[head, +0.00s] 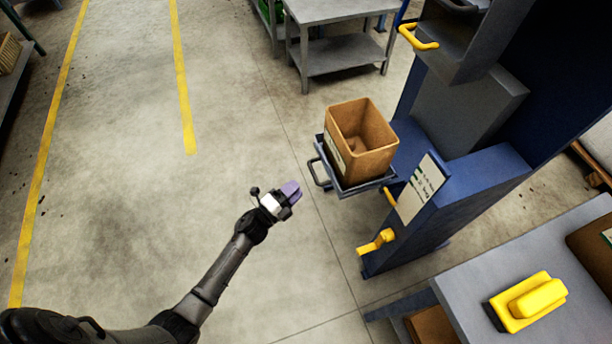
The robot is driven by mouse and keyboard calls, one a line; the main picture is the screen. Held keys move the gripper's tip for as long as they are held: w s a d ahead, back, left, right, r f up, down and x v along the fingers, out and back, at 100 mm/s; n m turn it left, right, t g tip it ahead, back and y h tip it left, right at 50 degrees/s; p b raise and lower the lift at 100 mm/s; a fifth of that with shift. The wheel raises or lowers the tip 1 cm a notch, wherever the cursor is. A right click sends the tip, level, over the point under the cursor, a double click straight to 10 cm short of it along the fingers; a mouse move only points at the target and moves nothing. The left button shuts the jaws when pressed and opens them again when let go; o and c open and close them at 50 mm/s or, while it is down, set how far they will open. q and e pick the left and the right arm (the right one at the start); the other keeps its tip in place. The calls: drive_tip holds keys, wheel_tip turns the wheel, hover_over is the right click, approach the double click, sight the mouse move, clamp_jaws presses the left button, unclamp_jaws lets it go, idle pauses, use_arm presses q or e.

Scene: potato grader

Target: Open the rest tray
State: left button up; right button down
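A blue-grey tray (365,186) with a dark loop handle (316,172) sticks out from the left side of the blue grader (485,178). A brown open-topped box (374,163) stands on it. Higher on the grader is a grey drawer-like part with a yellow handle (419,38). I cannot tell from any label which part is the rest tray. My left gripper (292,191), with purple fingertips, is over the floor, left of and apart from the dark handle. I see nothing in it, and whether its fingers are open is unclear. My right gripper is out of view.
A yellow crank (377,242) and a labelled panel (421,188) are on the grader's side. A grey table (470,262) bears a yellow block-shaped thing (530,302) at lower right. A grey workbench (335,12) stands at the back. The floor at left is clear.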

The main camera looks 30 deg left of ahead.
use_arm(q)
drive_tip(key=p+v, duration=0.1)
drive_tip(key=v, duration=0.4)
drive_tip(key=shift+s+a, duration=0.1)
drive_tip(key=shift+s, duration=0.25)
idle(0.3)
